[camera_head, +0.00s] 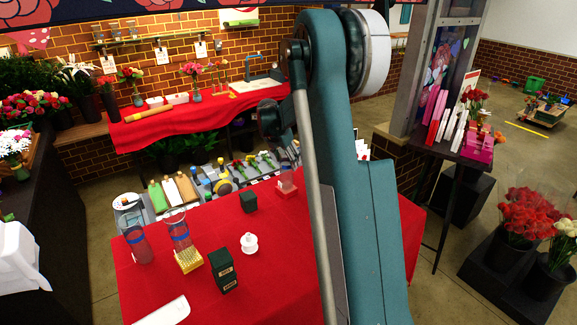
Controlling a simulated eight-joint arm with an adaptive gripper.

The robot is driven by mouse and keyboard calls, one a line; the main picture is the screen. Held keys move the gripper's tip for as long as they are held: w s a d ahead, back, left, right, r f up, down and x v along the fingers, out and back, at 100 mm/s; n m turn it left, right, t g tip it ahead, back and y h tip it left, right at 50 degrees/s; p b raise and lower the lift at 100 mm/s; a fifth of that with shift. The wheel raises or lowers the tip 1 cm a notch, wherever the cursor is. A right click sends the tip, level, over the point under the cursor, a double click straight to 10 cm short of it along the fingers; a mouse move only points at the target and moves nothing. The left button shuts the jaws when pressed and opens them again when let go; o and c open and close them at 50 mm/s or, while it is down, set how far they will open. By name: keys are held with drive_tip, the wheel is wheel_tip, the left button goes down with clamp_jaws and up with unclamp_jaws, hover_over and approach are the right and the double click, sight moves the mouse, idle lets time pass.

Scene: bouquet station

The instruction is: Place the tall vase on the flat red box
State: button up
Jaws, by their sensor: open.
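The flat red box (280,193) sits near the far edge of the red table, left of my arm. A clear glass vase (286,178) stands upright on it, partly hidden by my arm. Two clear vases with blue bands stand at the table's left: one (140,248) on the cloth, one (178,228) upright on a yellow box (188,262). I cannot tell for certain which is the tall vase. My gripper (287,153) is open and mostly hidden behind my arm, around or just above the vase on the red box; contact cannot be told.
Dark green boxes (223,271) (248,202) and a white lidded jar (249,243) stand mid-table. A white flat item (165,313) lies at the front left. A shelf of bottles and tools (210,185) is behind the table. The cloth left of my arm has free room.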

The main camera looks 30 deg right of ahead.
drive_tip(key=w+v, duration=0.1)
drive_tip(key=v, duration=0.5)
drive_tip(key=shift+s+r, duration=0.4)
drive_tip(key=shift+s, duration=0.15)
drive_tip(key=shift+a, duration=0.15)
drive_tip(key=s+a+r+m+t+y, duration=0.1)
drive_tip(key=s+a+r+m+t, duration=0.1)
drive_tip(key=s+a+r+m, duration=0.6)
drive_tip(key=s+a+r+m+t+y, duration=0.15)
drive_tip(key=s+a+r, duration=0.35)
drive_tip(key=s+a, duration=0.75)
drive_tip(key=s+a+f+m, duration=0.2)
drive_tip(key=s+a+m, duration=0.2)
drive_tip(key=s, duration=0.4)
drive_tip(key=s+a+f+m+t+y, duration=0.1)
drive_tip(key=s+a+m, duration=0.3)
drive_tip(key=s+a, duration=0.2)
drive_tip(key=s+a+f+m+t, duration=0.1)
drive_tip(key=s+a+m, duration=0.4)
drive_tip(key=s, duration=0.5)
drive_tip(key=shift+s+a+f+y, duration=0.35)
drive_tip(key=shift+s+a+f, duration=0.05)
drive_tip(key=shift+f, duration=0.45)
